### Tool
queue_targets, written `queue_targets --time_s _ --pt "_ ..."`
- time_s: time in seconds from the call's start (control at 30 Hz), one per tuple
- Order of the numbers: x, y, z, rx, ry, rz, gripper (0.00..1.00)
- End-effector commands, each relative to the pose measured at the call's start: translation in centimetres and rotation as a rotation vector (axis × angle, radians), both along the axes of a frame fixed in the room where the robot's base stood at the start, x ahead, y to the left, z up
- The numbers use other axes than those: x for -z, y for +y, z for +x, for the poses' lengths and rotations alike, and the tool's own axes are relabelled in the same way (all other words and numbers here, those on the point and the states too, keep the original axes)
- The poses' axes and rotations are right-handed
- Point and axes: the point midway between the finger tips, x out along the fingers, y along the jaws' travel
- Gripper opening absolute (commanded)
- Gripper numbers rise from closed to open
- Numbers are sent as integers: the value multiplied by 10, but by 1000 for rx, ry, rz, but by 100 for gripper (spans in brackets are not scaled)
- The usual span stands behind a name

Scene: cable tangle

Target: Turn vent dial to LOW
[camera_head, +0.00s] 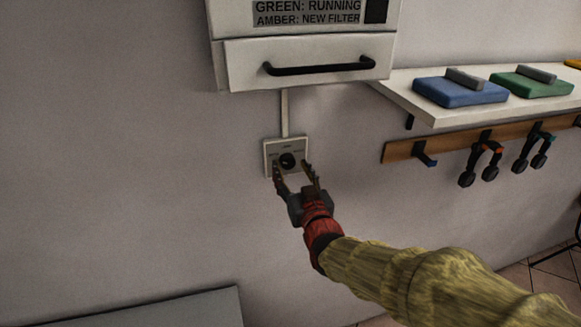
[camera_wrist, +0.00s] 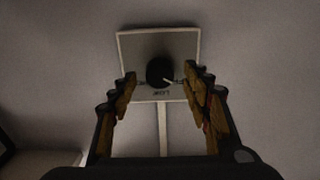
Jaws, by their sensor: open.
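The vent dial (camera_head: 288,160) is a round black knob on a pale square wall plate (camera_head: 268,145) below a white cabinet. In the wrist view the dial (camera_wrist: 160,71) has a light pointer mark directed to the right. That view shows the plate (camera_wrist: 187,42) upside down, with lettering that seems to read LOW below the knob. My gripper (camera_head: 292,169) is open in front of the plate. In the wrist view its fingers (camera_wrist: 161,76) stand left and right of the dial, with gaps on both sides. Their distance from the wall is hard to tell.
The white cabinet (camera_head: 300,52) with a black drawer handle (camera_head: 318,66) hangs above the plate. At right, a white shelf (camera_head: 402,89) holds blue and green cases over a wooden hook rail (camera_head: 397,151) with headsets. A grey surface (camera_head: 190,308) lies low at left.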

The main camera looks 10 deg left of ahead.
Motion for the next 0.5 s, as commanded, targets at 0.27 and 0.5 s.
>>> queue_targets --time_s 0.27,0.5 --pt "0 6 13 0 1 0 48" --pt "0 6 13 0 0 0 47"
